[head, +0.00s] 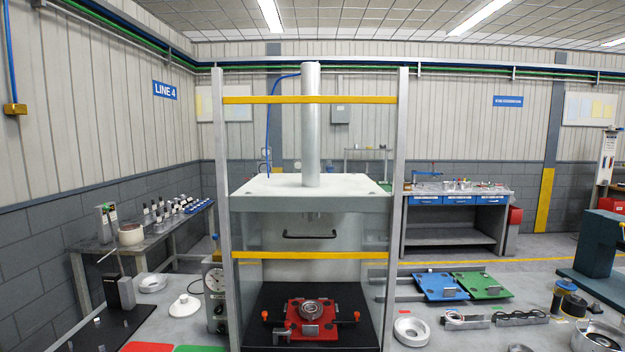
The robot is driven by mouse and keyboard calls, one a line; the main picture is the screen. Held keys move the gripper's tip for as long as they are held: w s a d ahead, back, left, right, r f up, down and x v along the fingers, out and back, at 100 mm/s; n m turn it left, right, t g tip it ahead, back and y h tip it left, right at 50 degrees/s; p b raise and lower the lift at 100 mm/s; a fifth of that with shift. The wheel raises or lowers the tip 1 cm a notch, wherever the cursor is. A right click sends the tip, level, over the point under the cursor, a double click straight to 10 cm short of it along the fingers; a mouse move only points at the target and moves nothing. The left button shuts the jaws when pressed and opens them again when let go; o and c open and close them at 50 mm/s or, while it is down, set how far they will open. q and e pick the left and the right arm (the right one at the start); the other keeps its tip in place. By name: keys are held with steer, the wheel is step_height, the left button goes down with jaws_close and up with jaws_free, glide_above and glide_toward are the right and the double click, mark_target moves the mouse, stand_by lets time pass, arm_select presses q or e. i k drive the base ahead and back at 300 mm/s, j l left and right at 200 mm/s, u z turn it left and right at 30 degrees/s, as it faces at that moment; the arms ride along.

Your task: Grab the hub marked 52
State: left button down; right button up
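No number 52 can be read on any part in the head view, so I cannot tell which one is the hub marked 52. A round metal part (311,309) sits on a red pallet (296,328) inside the press frame. Other round metal parts lie on the bench: a silver ring (411,330) right of the press, one at the far right (600,338), and one at the left (152,283). A white cone-like part (185,306) lies left of the press. Neither of my grippers shows in the head view.
The press frame (223,200) with yellow bars (310,255) stands in the middle. A blue pallet (440,287) and a green pallet (482,285) lie to its right. A dark teal machine (597,240) stands far right.

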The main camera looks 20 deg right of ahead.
mark_target(314, 315)
steer(key=i+j+z, duration=0.1)
steer(key=z, duration=0.45)
steer(key=i+j+z, duration=0.15)
steer(key=j, duration=0.25)
steer(key=i+j+z, duration=0.1)
steer(key=j, duration=0.3)
steer(key=i+j+z, duration=0.15)
steer(key=j, duration=0.3)
steer(key=i+j+z, duration=0.1)
steer(key=j, duration=0.3)
steer(key=i+j+z, duration=0.15)
steer(key=j, duration=0.3)
steer(key=k, duration=0.05)
